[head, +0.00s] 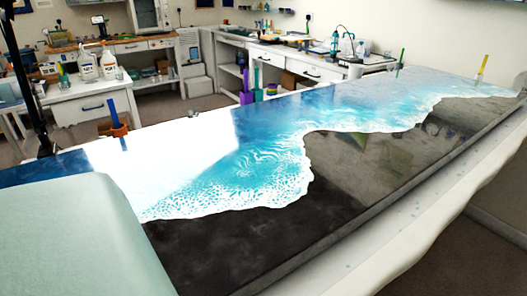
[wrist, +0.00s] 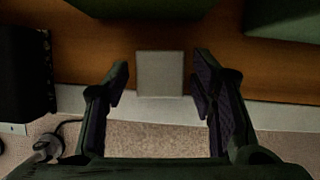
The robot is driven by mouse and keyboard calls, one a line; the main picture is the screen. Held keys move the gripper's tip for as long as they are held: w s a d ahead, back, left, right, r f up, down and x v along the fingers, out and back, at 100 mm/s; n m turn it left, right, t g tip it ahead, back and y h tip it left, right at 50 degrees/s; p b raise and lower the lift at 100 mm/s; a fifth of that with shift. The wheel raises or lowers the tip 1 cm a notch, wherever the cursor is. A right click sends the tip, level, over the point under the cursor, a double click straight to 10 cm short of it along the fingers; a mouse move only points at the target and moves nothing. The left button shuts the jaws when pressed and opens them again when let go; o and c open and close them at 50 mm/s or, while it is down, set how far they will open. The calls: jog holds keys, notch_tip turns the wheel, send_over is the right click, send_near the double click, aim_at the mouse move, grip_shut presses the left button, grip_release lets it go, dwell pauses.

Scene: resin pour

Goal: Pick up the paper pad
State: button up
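A pale grey, square pad, which looks like the paper pad (wrist: 160,74), lies on a brown wooden surface in the wrist view. Its lower edge reaches past the wood's front edge in the picture. My gripper (wrist: 161,82) is open, with one dark finger on each side of the pad and a gap to it on both sides. The fingers do not appear to touch it. Height between fingertips and pad is hard to judge. I cannot make out the pad or my gripper in the head view.
In the wrist view, dark green blocks (wrist: 142,8) sit behind the pad, and a black object (wrist: 26,75) stands at left. Carpeted floor (wrist: 150,138) lies below the wooden surface (wrist: 95,65). In the head view, a long blue-and-black resin table (head: 370,175) crosses the room.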

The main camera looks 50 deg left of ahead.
jog(key=c, duration=0.5)
jog(key=shift+r, duration=0.1)
jog(key=shift+r+b, duration=0.15)
jog(key=shift+b, duration=0.15)
jog(key=d+b, duration=0.1)
jog(key=d, duration=1.7)
jog(key=shift+o, duration=1)
jog(key=c, duration=0.5)
jog(key=shift+a, duration=0.1)
